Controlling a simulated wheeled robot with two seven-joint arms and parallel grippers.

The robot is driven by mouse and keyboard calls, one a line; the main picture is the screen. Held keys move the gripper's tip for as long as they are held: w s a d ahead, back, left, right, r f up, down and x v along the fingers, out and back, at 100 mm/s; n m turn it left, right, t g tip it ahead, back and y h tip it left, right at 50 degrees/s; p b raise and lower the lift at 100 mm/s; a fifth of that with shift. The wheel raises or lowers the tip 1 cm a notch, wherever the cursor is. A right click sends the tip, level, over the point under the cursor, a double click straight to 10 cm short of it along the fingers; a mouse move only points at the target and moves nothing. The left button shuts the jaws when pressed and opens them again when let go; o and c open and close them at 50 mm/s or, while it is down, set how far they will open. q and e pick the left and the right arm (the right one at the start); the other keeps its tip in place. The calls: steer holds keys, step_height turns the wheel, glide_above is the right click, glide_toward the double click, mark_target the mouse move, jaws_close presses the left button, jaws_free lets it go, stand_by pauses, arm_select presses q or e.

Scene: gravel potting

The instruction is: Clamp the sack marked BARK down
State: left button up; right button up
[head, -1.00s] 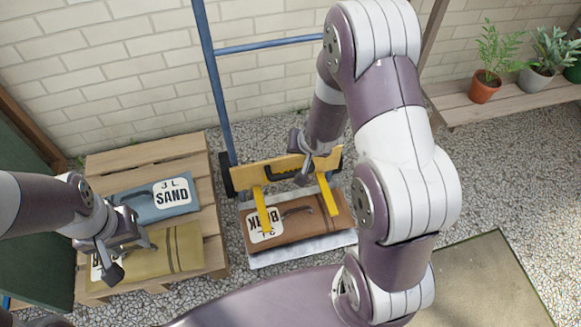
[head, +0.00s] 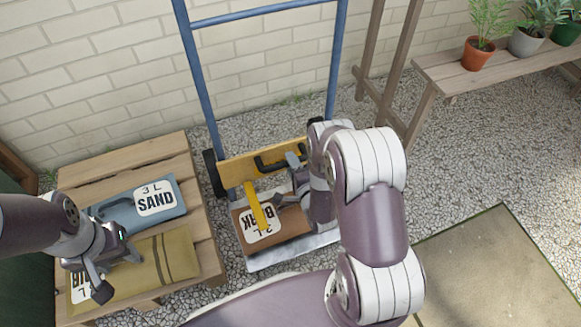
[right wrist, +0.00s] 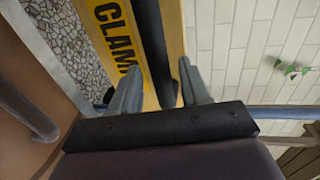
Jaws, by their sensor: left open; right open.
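The brown sack marked BARK (head: 285,226) lies on the silver toe plate (head: 290,253) of a blue hand truck (head: 190,62). A yellow clamp bar (head: 236,171) crosses the truck behind the sack. One yellow prong (head: 257,208) reaches over the sack; I cannot tell whether it touches. My right gripper (head: 287,178) is open at the bar's black handle (head: 268,163). In the right wrist view the handle (right wrist: 152,45) runs between its fingers (right wrist: 158,90), beside the CLAMP lettering. My forearm hides the bar's right part. My left gripper (head: 117,271) is open above the yellow-tan sack (head: 178,262).
A wooden pallet (head: 100,172) at left holds the blue SAND sack (head: 112,205) and the yellow-tan sack, its label partly hidden. A bench (head: 440,72) with potted plants stands at back right. A brick wall is behind. Gravel is open at right, beside a mat (head: 500,265).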

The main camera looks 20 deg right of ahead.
steer(key=shift+x, duration=0.8)
steer(key=shift+c, duration=0.3)
jaws_close()
step_height(320, 180, down, 4)
steer(key=b, duration=0.3)
steer(key=shift+s+f, duration=0.15)
steer(key=shift+f, duration=0.05)
steer(key=shift+c, duration=0.8)
jaws_free()
steer(key=shift+f, duration=0.1)
steer(key=shift+o, duration=1.1)
steer(key=shift+f, duration=0.15)
